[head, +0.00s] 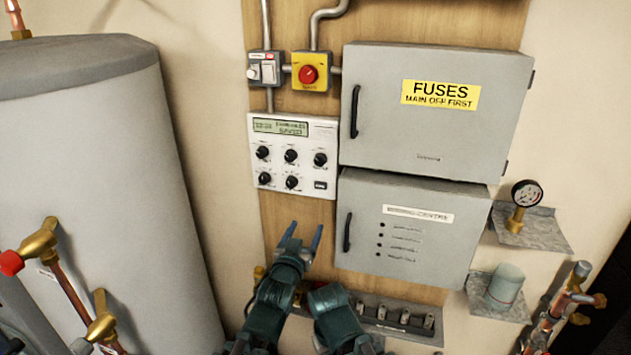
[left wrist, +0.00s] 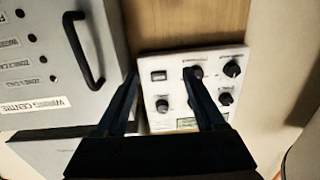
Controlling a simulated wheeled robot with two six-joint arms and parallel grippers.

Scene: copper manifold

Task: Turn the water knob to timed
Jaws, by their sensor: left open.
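The white control panel (head: 335,133) hangs on the wooden board, with a small display at its top, black round knobs in two rows and a dark button at lower right. The knob labels are too small to read, so I cannot tell which is the water knob. One lower-row knob (head: 292,182) is nearest the button. My left gripper (head: 305,229) is open and empty, below the panel and apart from it in the head view. The left wrist view shows the panel (left wrist: 180,84) upside down beyond my fingers (left wrist: 162,77); one finger partly covers the knobs. My right gripper is not in view.
The grey fuse box (head: 385,120) and wiring centre box (head: 400,265), both with black handles, stand out right of the panel. A red rotary switch (head: 308,75) sits above it. A large grey tank (head: 110,170) stands left.

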